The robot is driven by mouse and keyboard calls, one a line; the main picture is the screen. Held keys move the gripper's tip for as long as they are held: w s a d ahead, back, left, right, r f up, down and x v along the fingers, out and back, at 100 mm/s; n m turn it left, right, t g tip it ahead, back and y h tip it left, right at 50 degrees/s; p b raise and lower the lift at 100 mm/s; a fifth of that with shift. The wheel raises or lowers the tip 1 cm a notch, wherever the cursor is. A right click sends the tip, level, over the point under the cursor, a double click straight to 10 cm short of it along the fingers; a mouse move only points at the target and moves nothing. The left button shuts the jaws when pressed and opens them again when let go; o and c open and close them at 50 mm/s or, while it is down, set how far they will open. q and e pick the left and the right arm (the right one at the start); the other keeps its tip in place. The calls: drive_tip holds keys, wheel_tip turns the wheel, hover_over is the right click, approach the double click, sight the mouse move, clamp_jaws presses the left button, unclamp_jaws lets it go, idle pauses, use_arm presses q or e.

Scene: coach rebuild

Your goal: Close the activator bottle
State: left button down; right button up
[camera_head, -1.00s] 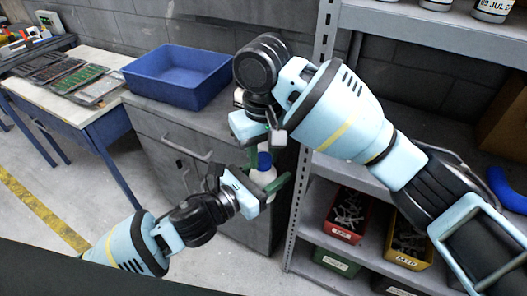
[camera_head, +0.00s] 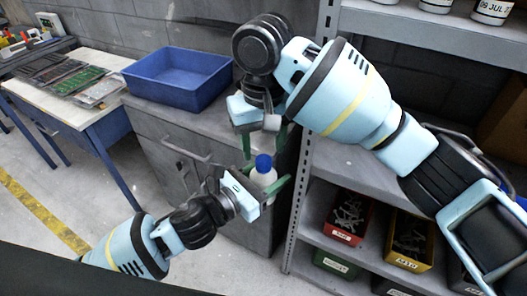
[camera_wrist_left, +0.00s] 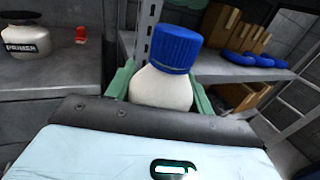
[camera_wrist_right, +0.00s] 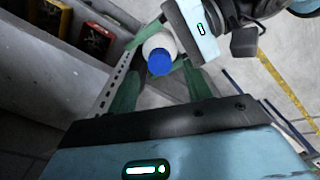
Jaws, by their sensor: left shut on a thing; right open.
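The activator bottle (camera_head: 262,178) is white with a blue cap (camera_head: 264,162) on its neck; how tight the cap is cannot be told. My left gripper (camera_head: 268,187) is shut around the bottle body and holds it upright in the air in front of the grey cabinet. The left wrist view shows the bottle (camera_wrist_left: 160,90) between green fingers, with the cap (camera_wrist_left: 175,48) on top. My right gripper (camera_head: 264,142) is open and empty just above the cap. In the right wrist view the cap (camera_wrist_right: 160,63) lies beyond and between the open fingers (camera_wrist_right: 160,85), apart from them.
A blue bin (camera_head: 180,80) stands on the grey cabinet (camera_head: 150,118). The shelf rack (camera_head: 312,150) with red (camera_head: 347,215) and yellow (camera_head: 410,240) part bins is close on the right. A jar labelled primer (camera_wrist_left: 25,40) shows in the left wrist view.

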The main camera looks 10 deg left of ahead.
sight(264, 160)
drive_tip(key=shift+r, duration=0.65)
drive_tip(key=shift+c, duration=0.3)
drive_tip(key=r+n, duration=0.1)
drive_tip(key=n, duration=0.2)
drive_tip(key=shift+r+n, duration=0.35)
drive_tip(key=shift+n, duration=0.05)
drive_tip(key=n, duration=0.1)
drive_tip(key=r+n, duration=0.1)
drive_tip(key=n, duration=0.2)
drive_tip(key=shift+r+n, duration=0.3)
drive_tip(key=shift+r, duration=0.05)
drive_tip(key=shift+f, duration=4)
